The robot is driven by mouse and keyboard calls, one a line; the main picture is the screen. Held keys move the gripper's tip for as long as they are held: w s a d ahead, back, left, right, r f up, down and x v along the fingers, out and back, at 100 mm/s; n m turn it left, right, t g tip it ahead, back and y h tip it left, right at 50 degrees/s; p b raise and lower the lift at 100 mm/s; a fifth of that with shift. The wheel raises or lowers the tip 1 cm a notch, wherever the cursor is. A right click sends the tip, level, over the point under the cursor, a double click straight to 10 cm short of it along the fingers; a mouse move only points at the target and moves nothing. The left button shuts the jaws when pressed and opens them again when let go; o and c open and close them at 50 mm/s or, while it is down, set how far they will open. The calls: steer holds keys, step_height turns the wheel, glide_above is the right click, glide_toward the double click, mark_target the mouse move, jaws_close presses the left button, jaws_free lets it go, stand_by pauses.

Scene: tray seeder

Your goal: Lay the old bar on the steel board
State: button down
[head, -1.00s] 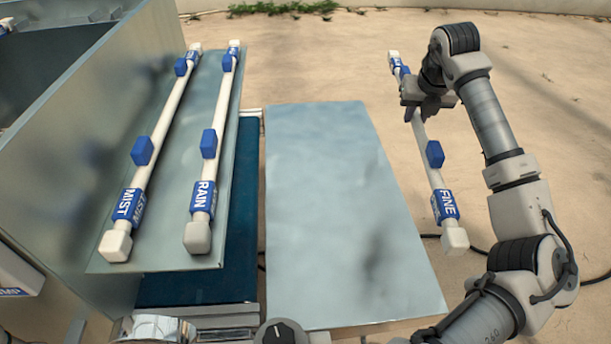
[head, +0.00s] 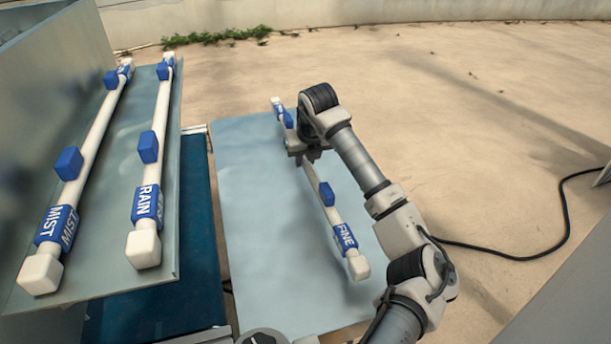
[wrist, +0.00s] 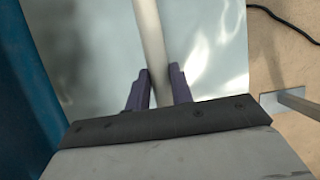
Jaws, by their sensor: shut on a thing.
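My gripper (head: 304,158) is shut on the white bar labelled FINE (head: 328,213), which has blue blocks and a blue label. In the wrist view the bar (wrist: 152,35) runs between the two dark fingers (wrist: 160,88). The bar is over the steel board (head: 245,235), a pale blue-grey sheet, lengthwise and near its right side. Its far end overlaps the board's far edge in the picture. I cannot tell whether the bar touches the board or hangs just above it. The board also shows in the wrist view (wrist: 90,40).
Two similar bars, labelled MIST (head: 85,150) and RAIN (head: 153,170), lie on a sloping metal shelf (head: 110,250) at the left. A dark blue surface (head: 197,240) lies between shelf and board. A black cable (head: 500,258) crosses the floor at the right. The board's left half is clear.

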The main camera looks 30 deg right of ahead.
mark_target(306, 180)
steer(key=shift+f+b, duration=0.9)
steer(key=shift+f, duration=1.1)
steer(key=shift+f, duration=0.25)
steer(key=c, duration=1.2)
jaws_free()
steer(key=shift+c, duration=0.2)
steer(key=shift+r, duration=0.15)
steer(key=b+v, duration=0.1)
steer(key=v, duration=1.1)
